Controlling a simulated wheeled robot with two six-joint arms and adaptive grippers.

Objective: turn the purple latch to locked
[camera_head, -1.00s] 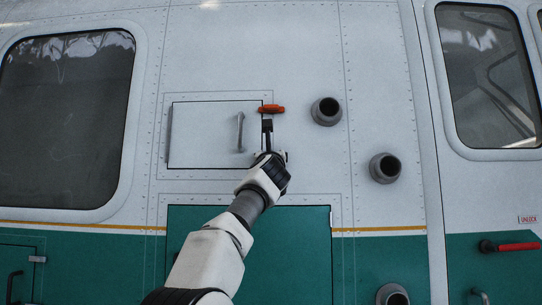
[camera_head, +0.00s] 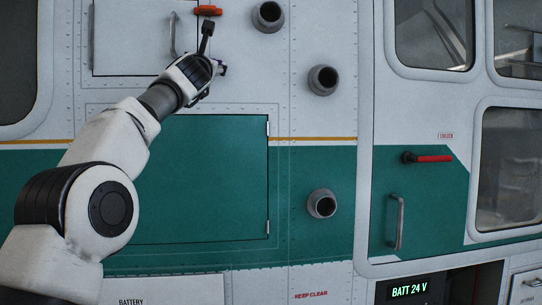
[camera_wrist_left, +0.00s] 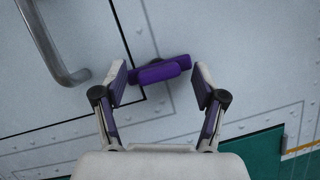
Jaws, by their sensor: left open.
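The purple latch (camera_wrist_left: 160,71) is in the left wrist view, a short bar on the white wall beside a dark panel seam. It lies nearly crosswise between the fingertips. My left gripper (camera_wrist_left: 161,82) is open, one finger on each side of the latch; I cannot tell whether either touches it. In the head view my left gripper (camera_head: 216,71) is at the lower right of the small white hatch (camera_head: 133,40). A bit of purple shows there, and I cannot tell whether it is latch or finger. My right gripper is not in view.
An orange latch (camera_head: 208,10) is at the hatch's right edge, above my gripper. The hatch's metal handle (camera_wrist_left: 55,45) is left of the purple latch. Round ports (camera_head: 323,79) stick out to the right. A red lever (camera_head: 430,158) is on the green door.

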